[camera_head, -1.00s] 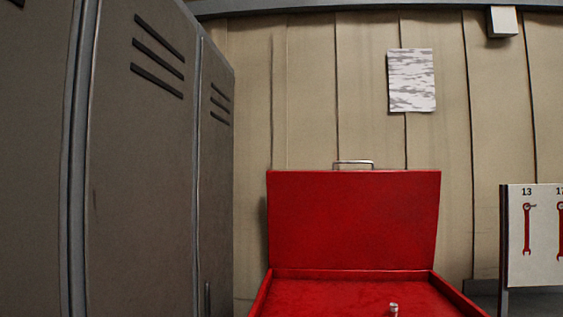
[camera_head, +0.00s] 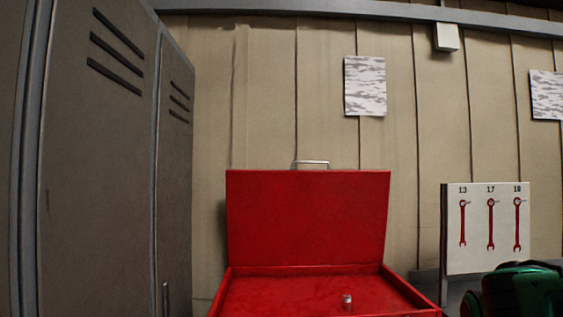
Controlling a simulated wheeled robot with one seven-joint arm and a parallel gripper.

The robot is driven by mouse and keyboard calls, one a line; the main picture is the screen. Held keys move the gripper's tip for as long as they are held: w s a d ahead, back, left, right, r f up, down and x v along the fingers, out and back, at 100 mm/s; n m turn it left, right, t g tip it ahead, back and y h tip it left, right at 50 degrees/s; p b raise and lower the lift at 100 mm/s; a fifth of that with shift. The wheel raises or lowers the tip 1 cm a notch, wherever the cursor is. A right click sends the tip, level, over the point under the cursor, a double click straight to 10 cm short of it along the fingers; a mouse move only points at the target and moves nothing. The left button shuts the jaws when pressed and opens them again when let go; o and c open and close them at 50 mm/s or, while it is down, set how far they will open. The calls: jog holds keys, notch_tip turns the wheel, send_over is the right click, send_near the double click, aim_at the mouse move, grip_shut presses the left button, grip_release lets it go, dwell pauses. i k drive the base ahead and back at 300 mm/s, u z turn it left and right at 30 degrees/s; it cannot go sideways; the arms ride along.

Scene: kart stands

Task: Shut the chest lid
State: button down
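The red chest stands open in the lower middle of the head view. Its lid (camera_head: 308,217) is raised about upright at the back, with a metal handle (camera_head: 311,163) on its top edge. The chest's tray (camera_head: 285,294) is open below the lid, and its front is cut off by the picture's lower edge. A small metallic piece (camera_head: 347,300) sits inside the tray toward the right. My gripper is not in view.
Grey lockers (camera_head: 100,170) fill the left side, near the chest. A white board with red wrenches (camera_head: 490,228) stands at the right. A dark green object (camera_head: 527,292) is at the lower right. Behind is a panelled wall (camera_head: 265,90) with pinned papers.

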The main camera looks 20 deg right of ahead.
aim_at(276, 217)
jog(key=i, duration=0.9)
jog(key=z, duration=0.05)
